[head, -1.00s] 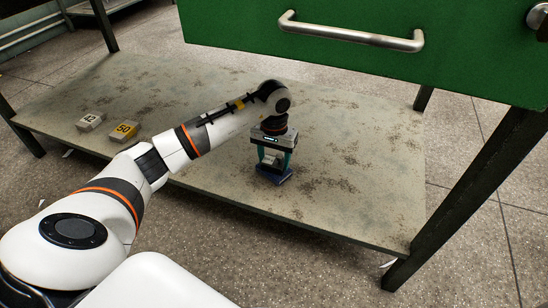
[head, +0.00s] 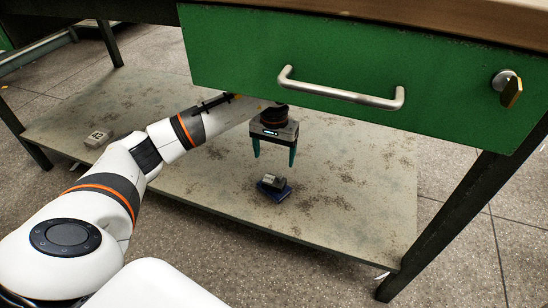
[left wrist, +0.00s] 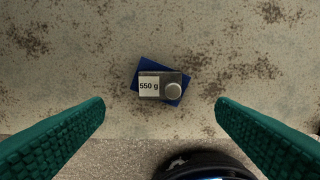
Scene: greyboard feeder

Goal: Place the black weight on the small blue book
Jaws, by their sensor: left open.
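The black weight (head: 271,181) rests on the small blue book (head: 284,194) on the lower shelf in the head view. In the left wrist view the weight (left wrist: 163,85) carries a "550 g" label and a round silver knob, and lies on the blue book (left wrist: 139,67), whose corners stick out around it. My left gripper (head: 274,162) is open and empty above the weight, apart from it. Its two teal fingers stand to either side in the left wrist view (left wrist: 160,108). My right gripper is not in view.
A green drawer (head: 340,60) with a metal handle (head: 340,93) hangs over the shelf (head: 350,200). A block marked 42 (head: 98,138) lies on the shelf's left part. Dark table legs (head: 450,205) bound the shelf. The shelf around the book is clear.

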